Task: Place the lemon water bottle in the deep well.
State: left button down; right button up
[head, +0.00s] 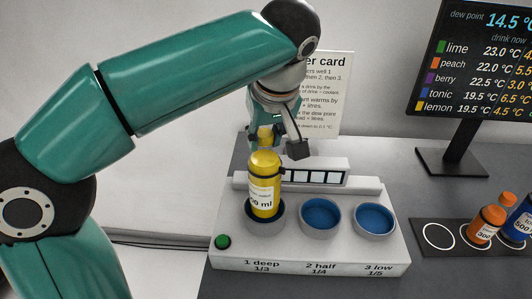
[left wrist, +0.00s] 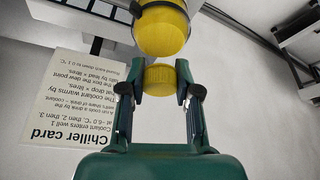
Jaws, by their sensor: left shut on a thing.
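The yellow lemon water bottle (head: 264,184) stands nearly upright at the well labelled 1 deep (head: 277,222), its lower end within the rim. How far down it sits, and whether it touches the bottom, I cannot tell. My left gripper (head: 272,138) is above the bottle, shut on its yellow cap. In the left wrist view the cap is between the fingers (left wrist: 160,78), with the yellow bottle body (left wrist: 162,30) beyond. My right gripper is not in view.
Wells 2 half (head: 320,217) and 3 low (head: 375,219) are empty. A green button (head: 222,242) is at the box's front left. An orange bottle (head: 487,224) and a blue bottle (head: 521,222) stand at right, near a monitor (head: 480,55). A chiller card (head: 325,90) stands behind.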

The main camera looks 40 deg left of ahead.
pick_arm(q)
jog(key=shift+f, duration=1.65)
jog(key=c, duration=1.3)
grip_release()
jog(key=shift+f+b, duration=0.2)
jog(key=shift+b, duration=0.1)
jog(key=o, duration=0.5)
jog(key=shift+r, duration=0.1)
jog(key=shift+r, duration=0.1)
jog(key=p+v, duration=0.1)
jog(key=v, duration=1.1)
jog(key=shift+p, duration=0.4)
